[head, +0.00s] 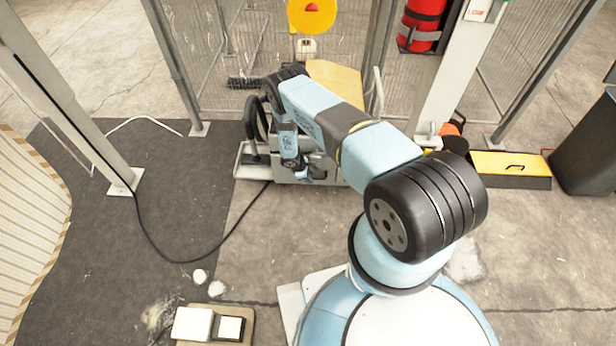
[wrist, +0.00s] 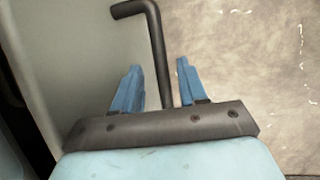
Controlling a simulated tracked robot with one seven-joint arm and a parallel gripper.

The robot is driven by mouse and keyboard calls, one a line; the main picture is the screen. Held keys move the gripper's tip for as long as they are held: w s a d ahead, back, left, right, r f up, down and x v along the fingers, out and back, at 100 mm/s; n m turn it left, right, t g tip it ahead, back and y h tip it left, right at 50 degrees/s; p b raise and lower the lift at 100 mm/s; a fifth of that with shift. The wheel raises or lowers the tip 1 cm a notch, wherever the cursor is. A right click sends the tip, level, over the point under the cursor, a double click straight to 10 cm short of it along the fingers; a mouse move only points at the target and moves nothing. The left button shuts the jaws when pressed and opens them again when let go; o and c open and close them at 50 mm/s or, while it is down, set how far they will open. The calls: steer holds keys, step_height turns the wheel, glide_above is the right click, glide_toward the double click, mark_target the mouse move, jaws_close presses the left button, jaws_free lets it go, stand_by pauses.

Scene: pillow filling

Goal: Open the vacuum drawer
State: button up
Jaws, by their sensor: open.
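The vacuum machine (head: 340,176) is a grey unit with a yellow top, standing by the mesh fence in the head view. My arm hides much of its front. My gripper (head: 310,172) is low at that front. In the wrist view my gripper (wrist: 159,65) is open, with its two blue fingers apart. A dark bent bar, seemingly the drawer handle (wrist: 157,35), runs between the fingers, and no grip on it shows. A pale grey panel (wrist: 70,60) lies left of the bar. I cannot make out the drawer's edges or how far it is open.
A black cable (head: 180,261) runs over the floor to the machine. Scales or small boxes on a board (head: 246,312) and white tufts (head: 200,276) lie front left. A yellow-black box (head: 510,165) and a dark bin (head: 590,150) stand right. A post (head: 70,100) stands left.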

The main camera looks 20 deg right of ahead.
jaws_close()
stand_by(0.4)
steer(key=shift+w, duration=0.1)
